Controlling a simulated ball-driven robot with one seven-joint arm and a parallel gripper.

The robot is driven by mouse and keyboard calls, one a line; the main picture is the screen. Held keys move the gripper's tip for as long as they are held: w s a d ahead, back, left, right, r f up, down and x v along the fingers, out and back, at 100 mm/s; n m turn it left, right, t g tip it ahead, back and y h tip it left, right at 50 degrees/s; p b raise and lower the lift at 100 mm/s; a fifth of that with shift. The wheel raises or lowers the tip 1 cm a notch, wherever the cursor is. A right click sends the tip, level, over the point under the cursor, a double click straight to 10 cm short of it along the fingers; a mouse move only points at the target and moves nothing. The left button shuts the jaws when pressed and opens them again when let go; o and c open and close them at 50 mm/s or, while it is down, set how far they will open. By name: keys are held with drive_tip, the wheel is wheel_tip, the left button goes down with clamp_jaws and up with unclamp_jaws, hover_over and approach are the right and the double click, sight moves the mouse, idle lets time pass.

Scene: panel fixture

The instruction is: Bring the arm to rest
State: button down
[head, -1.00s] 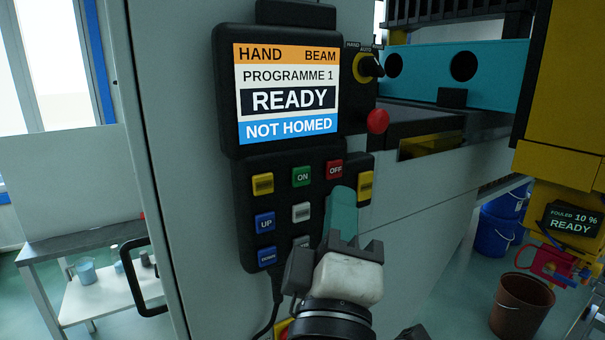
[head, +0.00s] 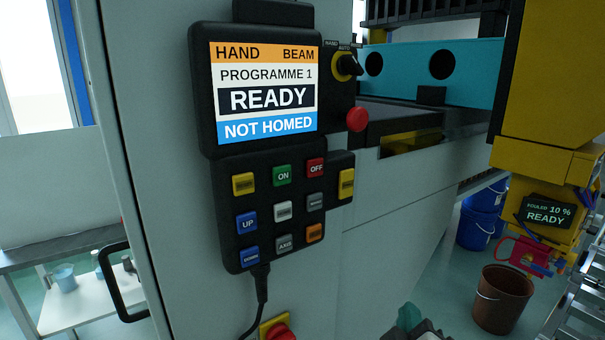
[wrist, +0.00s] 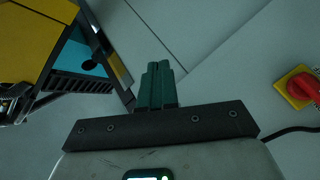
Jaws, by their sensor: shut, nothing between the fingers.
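My gripper (head: 410,318) shows only at the bottom edge of the head view, low in front of the cabinet and apart from the control panel. Most of it is cut off there. In the wrist view my gripper's green fingers (wrist: 158,84) are together, with nothing between them. The control panel (head: 265,160) hangs on the grey cabinet. Its screen (head: 264,92) reads HAND, BEAM, PROGRAMME 1, READY, NOT HOMED. All its buttons are in plain view.
A red rotary switch on yellow (head: 278,328) sits low on the cabinet; it also shows in the wrist view (wrist: 303,87). A red knob (head: 357,119) and a selector (head: 347,66) are beside the screen. A brown bucket (head: 503,300) stands on the floor at right.

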drive_tip(key=s+d+f+m+g, duration=0.2)
drive_tip(key=s+d+f+g, duration=0.25)
drive_tip(key=f, duration=0.55)
drive_tip(key=s+d+f+m+g, duration=0.3)
drive_tip(key=s+d+f, duration=0.3)
drive_tip(key=f, duration=0.3)
drive_tip(key=s+f+m+g+y, duration=0.1)
drive_tip(key=s+f+g+y, duration=0.1)
drive_tip(key=s+f, duration=0.4)
drive_tip(key=s+d+f+m+g+y, duration=0.1)
drive_tip(key=s+f+g, duration=0.4)
drive_tip(key=s, duration=0.8)
drive_tip(key=shift+f+m+y, duration=0.45)
drive_tip(key=shift+m+y, duration=0.05)
drive_tip(key=shift+m, duration=0.3)
